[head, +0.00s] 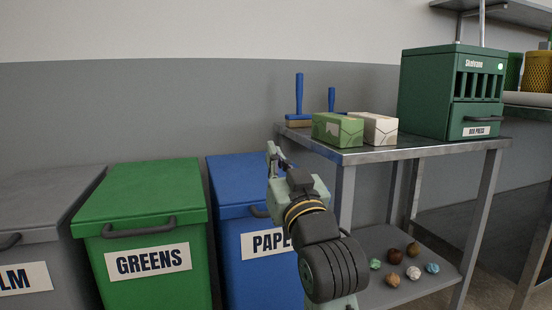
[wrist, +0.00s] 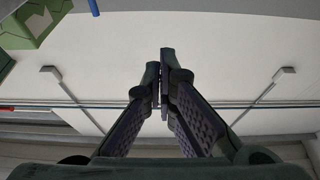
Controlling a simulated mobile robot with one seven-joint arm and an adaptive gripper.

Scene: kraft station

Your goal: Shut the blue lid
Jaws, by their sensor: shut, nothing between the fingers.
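The blue lid (head: 232,172) sits on the blue paper bin (head: 236,238) in the head view, beside the green bin. It looks flat and down on the bin, though my arm hides its right part. A dark handle (head: 259,211) shows at its front edge, partly behind my arm. My gripper (head: 272,149) is raised above the lid's right side, pointing up, apart from the lid. In the wrist view its fingers (wrist: 163,75) meet at the tips with nothing between them.
A green bin (head: 142,193) and a grey bin (head: 42,200) stand to the left. A metal table (head: 400,150) at the right holds two cartons (head: 338,130), brushes (head: 299,95) and a green box press (head: 450,92). Crumpled balls (head: 393,279) lie on its lower shelf.

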